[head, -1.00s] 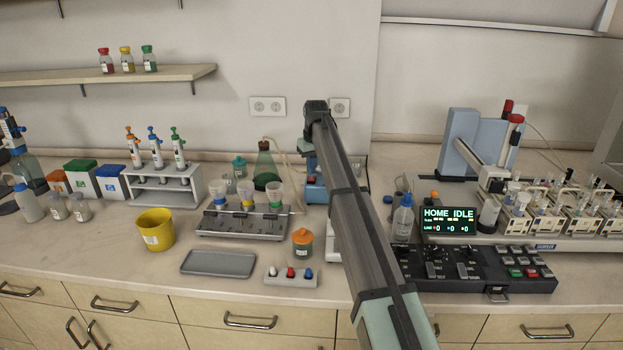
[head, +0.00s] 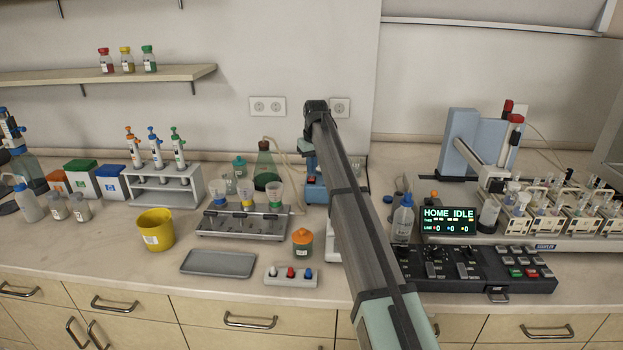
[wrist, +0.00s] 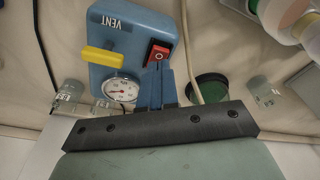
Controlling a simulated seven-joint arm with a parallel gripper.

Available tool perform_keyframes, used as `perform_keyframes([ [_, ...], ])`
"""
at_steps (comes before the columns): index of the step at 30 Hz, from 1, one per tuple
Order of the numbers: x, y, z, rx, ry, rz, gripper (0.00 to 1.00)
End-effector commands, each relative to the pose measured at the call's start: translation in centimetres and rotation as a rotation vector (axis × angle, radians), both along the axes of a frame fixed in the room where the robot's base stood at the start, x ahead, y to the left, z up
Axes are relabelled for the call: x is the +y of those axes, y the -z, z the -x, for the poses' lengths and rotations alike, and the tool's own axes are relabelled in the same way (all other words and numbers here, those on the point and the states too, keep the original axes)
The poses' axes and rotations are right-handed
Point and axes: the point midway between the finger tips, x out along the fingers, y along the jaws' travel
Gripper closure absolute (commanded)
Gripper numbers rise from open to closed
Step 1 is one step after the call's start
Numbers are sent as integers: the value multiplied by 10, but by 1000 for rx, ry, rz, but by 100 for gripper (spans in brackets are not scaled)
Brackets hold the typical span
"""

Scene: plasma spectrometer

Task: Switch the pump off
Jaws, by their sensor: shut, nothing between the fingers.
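The pump is a blue box (head: 316,193), partly hidden behind my arm in the head view. The wrist view shows its blue face (wrist: 128,48) with a VENT label, a yellow handle (wrist: 102,56) and a round gauge (wrist: 121,90). Its red rocker switch (wrist: 159,54), marked with a circle, sits in a dark frame near the right edge. My gripper (wrist: 158,68) is shut and empty, its blue fingertips right at the lower edge of the switch. I cannot tell if they touch it. In the head view my gripper (head: 310,168) is over the pump.
A green flask (head: 266,168) with a pale hose stands left of the pump. A filter rack (head: 243,226) with several cups is in front left. An orange-capped jar (head: 302,243) stands nearer the front. The control panel (head: 475,270) lies to the right of my arm.

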Motion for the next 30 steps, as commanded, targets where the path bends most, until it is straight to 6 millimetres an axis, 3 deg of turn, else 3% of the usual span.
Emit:
perform_keyframes([
  [30, 0, 5, 0, 0, 0, 0, 100],
])
